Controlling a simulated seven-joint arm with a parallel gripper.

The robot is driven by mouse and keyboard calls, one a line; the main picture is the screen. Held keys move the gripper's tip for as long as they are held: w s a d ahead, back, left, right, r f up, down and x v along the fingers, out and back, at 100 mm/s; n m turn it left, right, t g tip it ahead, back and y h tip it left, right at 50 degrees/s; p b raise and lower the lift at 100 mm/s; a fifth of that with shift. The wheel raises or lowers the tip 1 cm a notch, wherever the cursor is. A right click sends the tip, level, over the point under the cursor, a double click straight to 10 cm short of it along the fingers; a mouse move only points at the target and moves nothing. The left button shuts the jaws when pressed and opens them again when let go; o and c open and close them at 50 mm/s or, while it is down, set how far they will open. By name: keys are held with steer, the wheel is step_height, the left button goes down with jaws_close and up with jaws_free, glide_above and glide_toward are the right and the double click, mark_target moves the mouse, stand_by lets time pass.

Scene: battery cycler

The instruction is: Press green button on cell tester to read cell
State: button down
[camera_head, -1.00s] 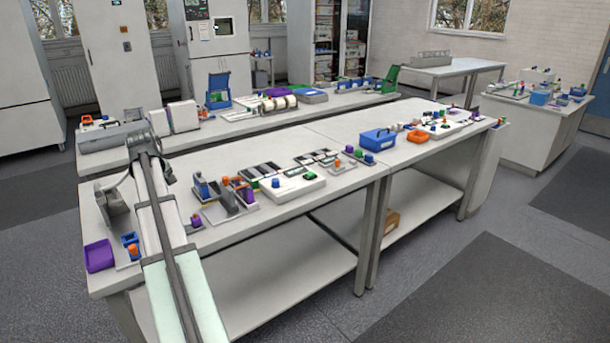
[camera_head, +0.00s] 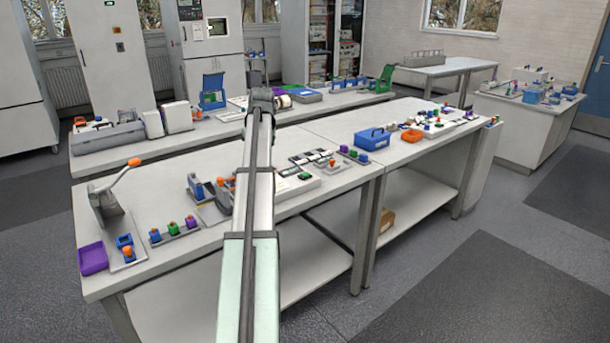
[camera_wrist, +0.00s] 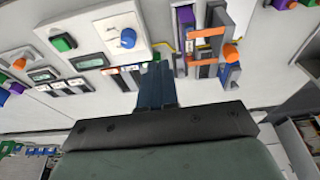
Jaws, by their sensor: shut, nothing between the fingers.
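In the wrist view, a green button (camera_wrist: 64,42) sits on a pale panel at upper left, with a small dark display below it. Beside it is a white panel with a blue knob (camera_wrist: 127,38). My gripper (camera_wrist: 157,68) is shut and empty, its tips right of and below the green button and apart from it. In the head view, the white device (camera_head: 298,187) on the near bench shows partly, with a green patch on it; my arm covers its left part. My gripper is hidden behind the arm there.
Orange, purple and grey fixtures (camera_wrist: 205,45) stand close to the right of my fingertips. The bench front is mostly clear.

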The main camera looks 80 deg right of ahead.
steer(key=s+d+f+m+t+y, duration=0.15)
steer(key=s+d+t, duration=0.25)
steer(key=s+d, duration=0.45)
steer(key=t, duration=0.3)
glide_above(308, 174)
steer(key=shift+d+f+h, duration=0.2)
steer(key=shift+f+h, duration=0.05)
steer(key=shift+f, duration=0.05)
steer(key=shift+w+f, duration=0.1)
steer(key=shift+f, duration=0.05)
steer(key=shift+f, duration=4.25)
steer(key=shift+f, duration=0.15)
steer(key=shift+f, duration=0.3)
steer(key=shift+f, duration=0.5)
steer(key=shift+r, duration=0.95)
